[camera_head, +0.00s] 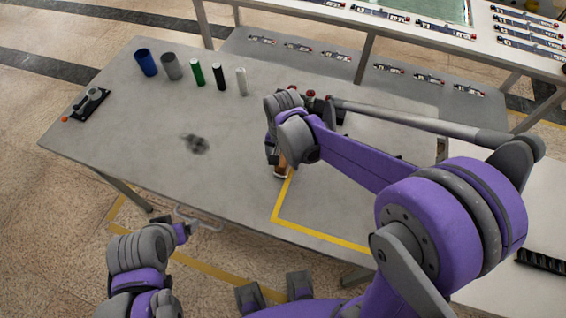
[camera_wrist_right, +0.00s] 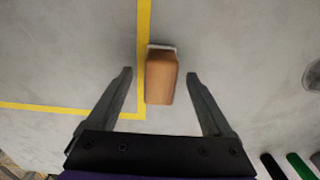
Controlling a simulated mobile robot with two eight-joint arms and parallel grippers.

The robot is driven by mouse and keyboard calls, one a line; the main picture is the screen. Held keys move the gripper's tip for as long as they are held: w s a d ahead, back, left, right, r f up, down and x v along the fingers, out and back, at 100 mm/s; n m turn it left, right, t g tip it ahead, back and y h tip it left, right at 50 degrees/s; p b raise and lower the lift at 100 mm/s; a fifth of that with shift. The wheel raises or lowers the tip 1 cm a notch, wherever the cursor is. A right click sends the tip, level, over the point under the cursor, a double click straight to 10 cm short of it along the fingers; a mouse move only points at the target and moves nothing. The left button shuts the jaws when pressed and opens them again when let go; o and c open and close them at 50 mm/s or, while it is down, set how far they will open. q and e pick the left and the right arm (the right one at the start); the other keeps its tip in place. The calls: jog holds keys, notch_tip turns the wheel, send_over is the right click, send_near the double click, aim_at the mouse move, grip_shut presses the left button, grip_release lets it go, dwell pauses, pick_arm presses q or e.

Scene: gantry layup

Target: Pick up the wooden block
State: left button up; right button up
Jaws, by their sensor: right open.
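The wooden block (camera_wrist_right: 161,80) is an orange-brown block with a pale strip at its far end. In the right wrist view it lies between the two fingers of my right gripper (camera_wrist_right: 161,75), with a gap on both sides. In the head view the block (camera_head: 281,166) shows only partly, beneath my right gripper (camera_head: 276,158), whose wrist hides the rest. My right gripper is open and points down at the table. My left gripper (camera_head: 190,228) is off the table's front edge, at the lower left; its fingers are not clear.
The grey table (camera_head: 240,185) bears a yellow tape line (camera_head: 320,236) beside the block. Blue (camera_head: 146,63) and grey (camera_head: 172,67) cups and several small cylinders stand at the back left. A black tool (camera_head: 91,103) lies at the left edge. The table's middle is mostly clear.

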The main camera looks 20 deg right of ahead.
notch_tip(320, 180, down, 2)
jog(key=shift+f, duration=0.1)
grip_shut()
dwell(0.5)
